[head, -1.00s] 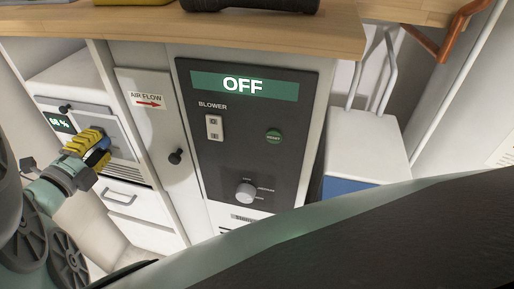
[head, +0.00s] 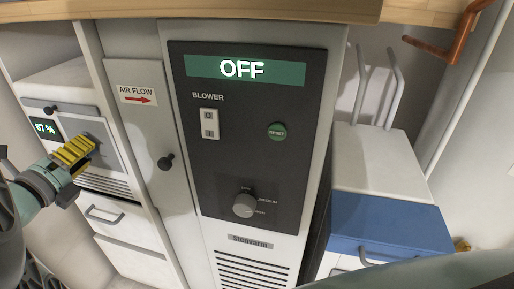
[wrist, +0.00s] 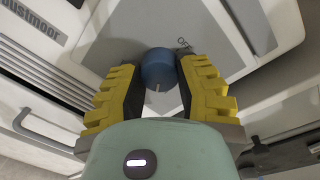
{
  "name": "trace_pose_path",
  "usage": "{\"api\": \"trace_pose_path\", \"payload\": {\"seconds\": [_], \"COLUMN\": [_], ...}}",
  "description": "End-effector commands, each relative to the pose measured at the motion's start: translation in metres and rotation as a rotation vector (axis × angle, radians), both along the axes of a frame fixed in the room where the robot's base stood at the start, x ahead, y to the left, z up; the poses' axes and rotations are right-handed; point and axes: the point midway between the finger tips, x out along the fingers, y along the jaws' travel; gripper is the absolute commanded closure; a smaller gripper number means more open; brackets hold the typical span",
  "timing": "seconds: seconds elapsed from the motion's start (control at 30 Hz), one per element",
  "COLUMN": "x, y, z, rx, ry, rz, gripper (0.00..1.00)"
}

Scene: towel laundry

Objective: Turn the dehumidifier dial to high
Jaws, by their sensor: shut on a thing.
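The dehumidifier (head: 117,140) is the white unit at the left in the head view, with a lit display (head: 45,129) reading 57 %. Its round blue dial (wrist: 158,64) shows in the wrist view, with a pale pointer mark directed down the picture, toward my palm. My gripper (head: 76,153) is at the dehumidifier's front panel. In the wrist view its yellow-and-black fingers (wrist: 161,76) are shut on the dial, one at each side. The dial is hidden behind the fingers in the head view.
A dark blower panel (head: 238,170) with an OFF display, a switch, a green reset button and a grey knob stands right of the dehumidifier. A narrow air-flow panel (head: 139,125) with a black knob lies between. A white-and-blue box (head: 388,220) stands farther right.

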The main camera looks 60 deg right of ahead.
Motion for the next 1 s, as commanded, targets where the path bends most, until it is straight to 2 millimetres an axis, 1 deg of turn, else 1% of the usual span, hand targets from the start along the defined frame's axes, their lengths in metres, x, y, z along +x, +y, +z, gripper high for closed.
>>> {"api": "trace_pose_path", "payload": {"seconds": [0.4, 0.43, 0.73, 1.0], "x": [-0.0011, -0.0011, -0.0006, -0.0005], "y": [-0.0017, -0.0018, -0.0011, 0.0], "z": [0.0013, 0.0013, 0.0004, 0.0001], "rx": [-0.001, -0.001, 0.001, 0.002], "ry": [-0.006, -0.006, -0.006, -0.006], "rz": [-0.006, -0.006, -0.004, -0.002], "gripper": [1.0, 0.62, 0.31, 0.31]}}
